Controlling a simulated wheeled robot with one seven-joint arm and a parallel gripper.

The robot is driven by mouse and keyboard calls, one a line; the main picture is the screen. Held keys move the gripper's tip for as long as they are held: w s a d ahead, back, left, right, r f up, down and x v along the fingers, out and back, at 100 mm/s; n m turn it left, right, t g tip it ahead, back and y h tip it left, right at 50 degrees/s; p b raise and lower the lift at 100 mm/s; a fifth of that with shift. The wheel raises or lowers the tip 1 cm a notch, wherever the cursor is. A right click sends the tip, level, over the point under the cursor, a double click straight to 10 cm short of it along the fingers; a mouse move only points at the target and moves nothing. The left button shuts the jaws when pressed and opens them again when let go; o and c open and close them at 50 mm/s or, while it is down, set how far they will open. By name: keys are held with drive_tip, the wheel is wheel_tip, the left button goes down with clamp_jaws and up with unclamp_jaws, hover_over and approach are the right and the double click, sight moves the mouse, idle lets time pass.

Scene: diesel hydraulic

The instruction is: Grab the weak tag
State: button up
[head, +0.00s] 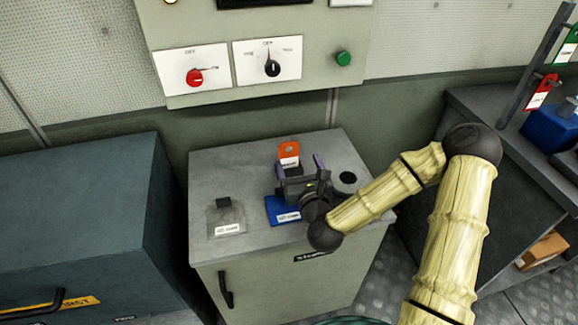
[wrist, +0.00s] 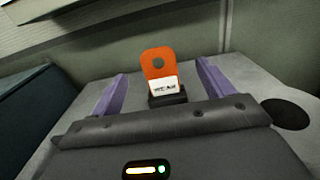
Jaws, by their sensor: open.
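An orange tag (head: 289,149) with a hole and a white label stands upright on the grey cabinet top. In the wrist view the tag (wrist: 157,61) sits in a small dark holder (wrist: 168,98), and its label print is blurred but looks like the weak tag. My gripper (head: 300,166) is open and empty, low over the cabinet on the near side of the tag. In the wrist view its two purple fingers (wrist: 160,75) lie to the left and right of the tag, with gaps on both sides. The holder is mostly hidden by my gripper in the head view.
On the cabinet top (head: 240,165), a blue labelled block (head: 283,212) lies partly under my gripper, and a grey labelled piece (head: 225,217) stands at left. A dark round hole (head: 347,178) is at right. A control panel (head: 260,85) hangs behind. Red and green tags hang far right.

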sight(293, 153)
drive_tip(key=shift+w+a+f+b, duration=0.15)
drive_tip(key=shift+a+f+b, duration=0.05)
drive_tip(key=shift+b, duration=0.95)
drive_tip(key=x, duration=0.4)
drive_tip(key=shift+w+a+r+p, duration=0.1)
drive_tip(key=shift+w+r+p, duration=0.1)
drive_tip(key=shift+w+p, duration=0.2)
drive_tip(key=shift+x, duration=2.6)
drive_tip(key=shift+a+f, duration=0.2)
drive_tip(key=c, duration=1.1)
drive_tip(key=shift+o, duration=0.2)
